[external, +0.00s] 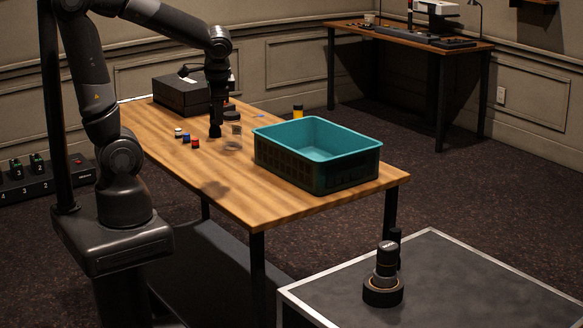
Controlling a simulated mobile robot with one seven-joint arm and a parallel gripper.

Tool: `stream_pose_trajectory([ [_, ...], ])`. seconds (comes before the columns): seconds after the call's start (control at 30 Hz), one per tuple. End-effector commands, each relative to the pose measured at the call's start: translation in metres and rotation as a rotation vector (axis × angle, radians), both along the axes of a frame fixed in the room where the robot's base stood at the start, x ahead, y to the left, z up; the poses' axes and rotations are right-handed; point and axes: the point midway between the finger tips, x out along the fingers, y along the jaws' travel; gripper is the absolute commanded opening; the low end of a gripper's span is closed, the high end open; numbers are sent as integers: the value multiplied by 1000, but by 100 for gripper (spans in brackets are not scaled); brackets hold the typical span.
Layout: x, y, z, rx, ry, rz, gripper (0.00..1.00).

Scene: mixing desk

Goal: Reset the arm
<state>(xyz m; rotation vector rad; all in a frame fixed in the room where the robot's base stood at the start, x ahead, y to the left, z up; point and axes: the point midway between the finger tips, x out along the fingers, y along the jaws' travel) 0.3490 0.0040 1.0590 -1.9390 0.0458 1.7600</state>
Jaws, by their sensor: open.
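My arm reaches over the wooden table (228,192) from the left. My gripper (215,132) points down above or near the tabletop. It is open, with nothing visibly held, though the fingers are small and dark here. Just left of it stand small pots: a pale one (178,133), a blue one (186,138) and a red one (195,144). A clear jar (232,138) stands close to the right of my gripper; I cannot tell whether they touch.
A teal crate (267,132) stands at the table's right end. A black box (180,97) is at the back left. A yellow-and-black item (297,111) shows behind the crate. The table's front part is clear. A grey-topped stand (460,285) is at the lower right.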

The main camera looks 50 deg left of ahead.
Motion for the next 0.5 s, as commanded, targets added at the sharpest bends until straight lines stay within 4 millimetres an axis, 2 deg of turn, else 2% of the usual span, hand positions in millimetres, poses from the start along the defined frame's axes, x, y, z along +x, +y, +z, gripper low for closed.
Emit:
stream_pose_trajectory([
  [0.3, -42, 1, 42, -297, -252, 216, 53],
  [0.5, -55, -2, 58, -406, -360, 284, 53],
])
